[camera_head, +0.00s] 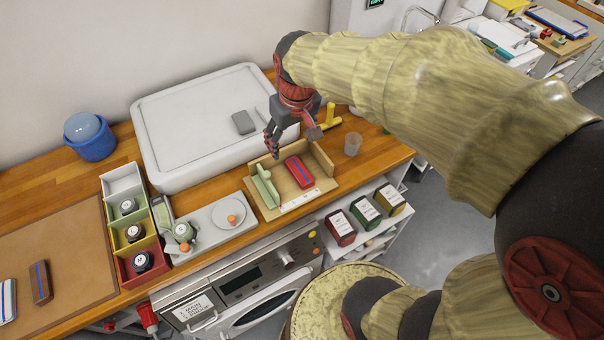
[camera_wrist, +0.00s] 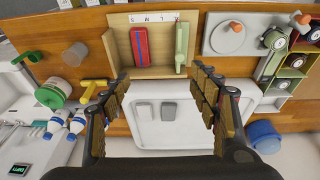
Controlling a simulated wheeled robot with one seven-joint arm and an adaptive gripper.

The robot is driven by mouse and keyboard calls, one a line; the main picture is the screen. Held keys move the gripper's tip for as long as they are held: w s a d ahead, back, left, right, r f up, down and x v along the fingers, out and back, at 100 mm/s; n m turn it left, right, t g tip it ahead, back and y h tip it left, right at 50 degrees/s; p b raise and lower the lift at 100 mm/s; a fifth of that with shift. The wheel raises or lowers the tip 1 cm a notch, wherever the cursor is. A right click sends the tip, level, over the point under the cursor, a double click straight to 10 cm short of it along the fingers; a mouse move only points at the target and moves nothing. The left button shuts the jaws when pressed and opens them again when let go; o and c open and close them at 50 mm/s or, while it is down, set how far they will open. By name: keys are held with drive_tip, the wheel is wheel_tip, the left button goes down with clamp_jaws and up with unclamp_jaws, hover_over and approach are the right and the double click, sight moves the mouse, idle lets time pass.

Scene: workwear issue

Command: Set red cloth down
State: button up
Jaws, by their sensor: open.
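The red cloth (camera_head: 299,171), folded with a blue stripe, lies in a wooden holder (camera_head: 321,187) on the counter.
A brown mat (camera_head: 75,250) lies far left.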

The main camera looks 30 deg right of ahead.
drive_tip(key=s+a+r+t, duration=0.1)
drive_tip(key=s+a+r, duration=0.1)
drive_tip(key=s, duration=0.5)
drive_tip(key=s+a+r+t, duration=0.1)
drive_tip(key=s+a+r, duration=0.2)
drive_tip(key=s, duration=0.4)
drive_tip(key=shift+s+r+t, duration=0.15)
drive_tip(key=shift+r+t, duration=0.2)
drive_tip(key=shift+t, duration=0.05)
